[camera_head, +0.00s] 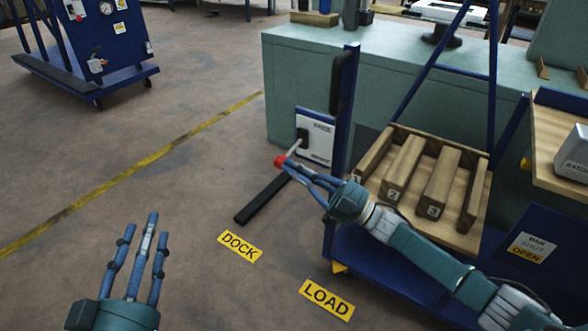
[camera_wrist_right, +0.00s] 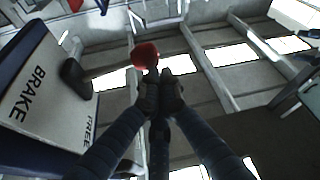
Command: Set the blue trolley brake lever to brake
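The blue trolley (camera_head: 385,268) stands at the right, with a white brake plate (camera_head: 316,143) on its post. The lever (camera_head: 294,147) sticks out from a black hub on the plate to a red knob (camera_head: 280,161). In the right wrist view, the plate (camera_wrist_right: 38,92) reads BRAKE and FREE, and the red knob (camera_wrist_right: 146,54) is just beyond my fingertips. My right gripper (camera_head: 294,172) has its fingertips drawn together by the knob; I cannot tell whether they touch it. My left gripper (camera_head: 142,232) is open and empty over the floor at lower left.
A wooden tray (camera_head: 452,235) with numbered slots sits on the trolley. A green bench (camera_head: 290,75) stands behind. Another blue cart (camera_head: 85,50) is at the far left. DOCK (camera_head: 240,246) and LOAD (camera_head: 327,298) labels mark the floor.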

